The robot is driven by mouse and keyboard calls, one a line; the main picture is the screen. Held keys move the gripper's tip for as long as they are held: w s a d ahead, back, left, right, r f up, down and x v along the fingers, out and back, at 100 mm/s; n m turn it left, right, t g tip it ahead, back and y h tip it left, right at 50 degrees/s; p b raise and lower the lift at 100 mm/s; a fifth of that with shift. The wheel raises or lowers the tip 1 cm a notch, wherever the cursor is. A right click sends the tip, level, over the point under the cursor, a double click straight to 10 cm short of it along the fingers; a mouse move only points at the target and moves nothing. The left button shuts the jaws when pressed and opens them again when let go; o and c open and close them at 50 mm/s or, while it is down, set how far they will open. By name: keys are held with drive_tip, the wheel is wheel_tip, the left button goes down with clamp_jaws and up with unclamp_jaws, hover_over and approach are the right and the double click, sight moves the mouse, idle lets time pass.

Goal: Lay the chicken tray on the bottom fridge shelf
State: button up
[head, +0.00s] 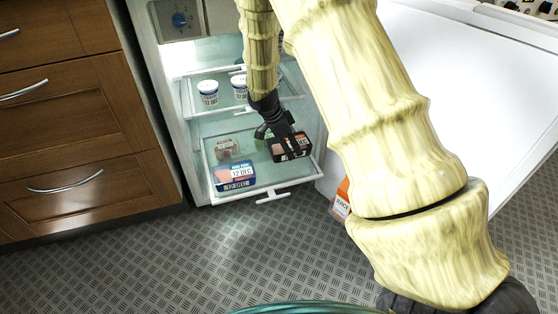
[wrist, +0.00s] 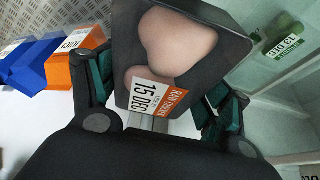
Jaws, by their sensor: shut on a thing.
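The chicken tray (head: 291,148) is a black tray with pink raw chicken. Its label reads RAW CHICKEN 15 DEC in the wrist view (wrist: 180,45). My gripper (head: 279,128) reaches into the open fridge and is shut on the tray, with one finger at each side in the wrist view (wrist: 162,88). In the head view the tray is over the right part of the bottom fridge shelf (head: 271,187), which is pulled out. I cannot tell whether the tray touches the shelf.
On the bottom shelf are a blue pack (head: 236,178) at front left, a small reddish pack (head: 227,149) behind it and a green item (head: 262,132). White tubs (head: 208,92) stand on the shelf above. An orange box (head: 342,197) is right of the shelf, by the white door.

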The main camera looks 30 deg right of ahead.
sight(276, 145)
wheel_tip(276, 145, down, 7)
drive_tip(key=b, duration=0.3)
drive_tip(key=shift+r, duration=0.3)
drive_tip(key=o, duration=1.3)
drive_tip(key=p+v, duration=0.6)
drive_tip(key=v, duration=0.6)
drive_tip(key=shift+a+p, duration=0.15)
drive_tip(key=shift+p, duration=0.2)
